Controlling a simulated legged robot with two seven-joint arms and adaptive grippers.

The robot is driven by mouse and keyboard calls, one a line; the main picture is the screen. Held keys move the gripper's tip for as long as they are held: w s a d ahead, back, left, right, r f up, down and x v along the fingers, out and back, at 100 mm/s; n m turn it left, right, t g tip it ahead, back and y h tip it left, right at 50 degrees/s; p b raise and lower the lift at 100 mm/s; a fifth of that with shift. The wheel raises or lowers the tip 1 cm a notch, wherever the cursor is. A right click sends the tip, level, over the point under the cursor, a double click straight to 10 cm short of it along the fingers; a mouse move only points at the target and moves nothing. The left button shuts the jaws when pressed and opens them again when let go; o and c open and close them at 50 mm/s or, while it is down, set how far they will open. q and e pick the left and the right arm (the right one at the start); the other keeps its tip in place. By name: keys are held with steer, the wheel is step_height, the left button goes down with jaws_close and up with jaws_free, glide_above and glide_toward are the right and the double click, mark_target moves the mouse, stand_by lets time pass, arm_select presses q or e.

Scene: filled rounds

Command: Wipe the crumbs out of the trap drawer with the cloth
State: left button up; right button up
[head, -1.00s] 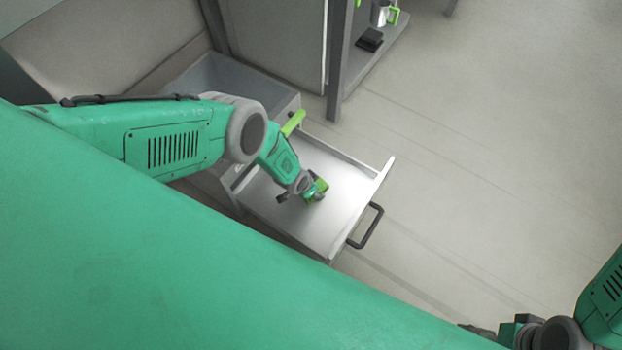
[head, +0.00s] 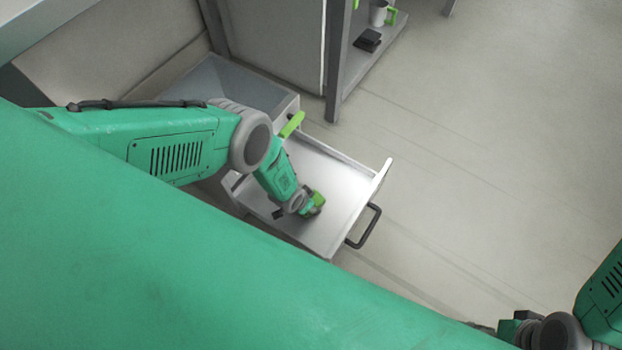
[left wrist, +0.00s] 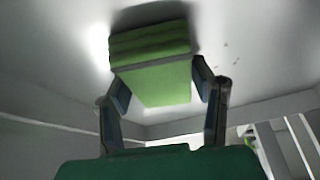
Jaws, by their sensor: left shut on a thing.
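The trap drawer (head: 345,185) is pulled out, a pale shallow tray with a dark handle (head: 366,227) on its front. My left gripper (head: 308,206) is inside it, low over the floor, shut on the folded green cloth (head: 317,201). In the left wrist view the cloth (left wrist: 152,62) sits between the fingers of the gripper (left wrist: 160,84), at or close to the drawer floor; contact is hard to tell. A few tiny dark crumbs (left wrist: 226,58) lie right of the cloth there. My right gripper (head: 484,328) is at the lower right, mostly hidden, its jaws unclear.
A light green piece (head: 292,124) shows by my left forearm. A shelf (head: 372,58) at the top holds a white cup (head: 379,14) and dark flat items (head: 368,40). The floor at right is clear.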

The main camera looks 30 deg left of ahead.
mark_target(297, 224)
arm_select(q)
steer(key=shift+s+a+f+p, duration=0.15)
steer(key=shift+s+p, duration=0.15)
steer(key=shift+s, duration=0.75)
steer(key=shift+s+a+p, duration=0.15)
steer(key=shift+s+p, duration=0.1)
steer(key=shift+s, duration=0.75)
steer(key=shift+s+a+p, duration=0.15)
steer(key=shift+s+p, duration=0.15)
steer(key=shift+s, duration=0.6)
steer(key=shift+s+a+p, duration=0.1)
steer(key=shift+s+p, duration=0.15)
steer(key=shift+s, duration=0.95)
step_height(297, 224, up, 4)
steer(key=p, duration=0.3)
steer(key=shift+p, duration=0.3)
steer(key=shift+r+p, duration=0.7)
steer(key=shift+r, duration=0.25)
steer(key=shift+w+r, duration=0.15)
steer(key=shift+r, duration=0.05)
steer(key=shift+w, duration=0.1)
